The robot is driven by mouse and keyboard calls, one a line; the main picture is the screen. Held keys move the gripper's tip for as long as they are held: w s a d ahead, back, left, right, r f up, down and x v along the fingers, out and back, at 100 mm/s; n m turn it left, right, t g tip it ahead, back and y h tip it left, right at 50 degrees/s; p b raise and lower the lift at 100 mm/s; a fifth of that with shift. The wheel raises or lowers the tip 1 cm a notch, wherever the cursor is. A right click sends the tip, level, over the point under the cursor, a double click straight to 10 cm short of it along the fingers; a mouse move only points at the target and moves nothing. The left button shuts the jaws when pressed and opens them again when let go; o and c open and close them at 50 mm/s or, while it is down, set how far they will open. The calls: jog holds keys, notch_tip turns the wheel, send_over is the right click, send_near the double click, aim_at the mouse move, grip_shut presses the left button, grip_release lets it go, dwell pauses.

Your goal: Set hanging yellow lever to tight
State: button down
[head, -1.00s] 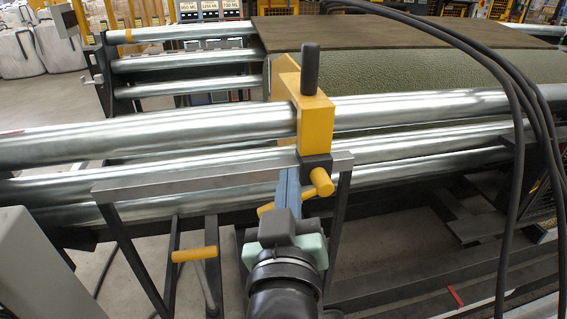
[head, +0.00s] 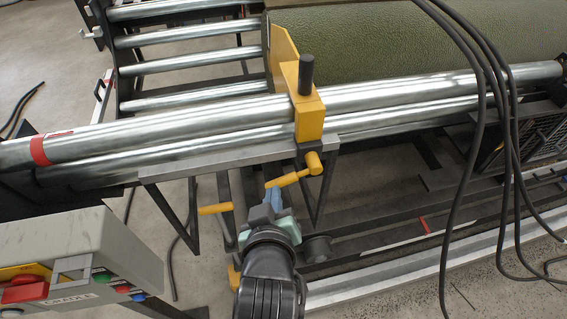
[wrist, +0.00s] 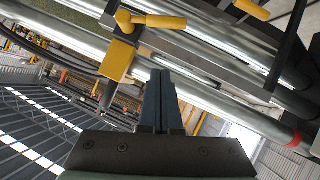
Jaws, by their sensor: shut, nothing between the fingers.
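A yellow clamp block (head: 308,118) with a black upright knob (head: 307,72) sits on the steel rollers in the head view. From its lower end a yellow lever (head: 287,180) extends left and slightly down, beside a stubby yellow pin (head: 314,162). In the wrist view the lever (wrist: 160,21) lies near the top, beside the block (wrist: 117,60). My gripper (head: 274,192) is shut and empty, its blue fingers just below the lever in the head view. In the wrist view the fingertips (wrist: 160,73) appear apart from it. I see no tight marking.
Another yellow-gripped handle (head: 215,209) is left of my gripper. A grey control box (head: 75,245) with coloured buttons stands at lower left. Black cables (head: 490,100) hang at right. A grey crossbar (head: 220,161) runs below the rollers. A green turf roll (head: 390,45) lies behind.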

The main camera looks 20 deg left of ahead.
jog(key=shift+s+a+r+g+p, duration=0.1)
jog(key=shift+s+g+p, duration=0.2)
jog(key=shift+s+p, duration=0.2)
jog(key=shift+w, duration=0.15)
jog(key=p, duration=0.1)
send_over(278, 183)
jog(key=s, duration=0.3)
notch_tip(278, 183, down, 5)
jog(key=shift+w+d+f+p, duration=0.1)
jog(key=shift+w+f+p, duration=0.1)
jog(key=shift+f, duration=0.4)
jog(key=shift+w+d+f+p, duration=0.1)
jog(key=shift+w+f+p, duration=0.1)
jog(key=shift+f, duration=0.35)
jog(key=shift+w+d+f, duration=0.1)
jog(key=shift+w+f, duration=0.05)
jog(key=shift+f, duration=0.25)
jog(key=shift+w+d+f, duration=0.1)
jog(key=shift+f, duration=0.3)
jog(key=shift+f, duration=0.1)
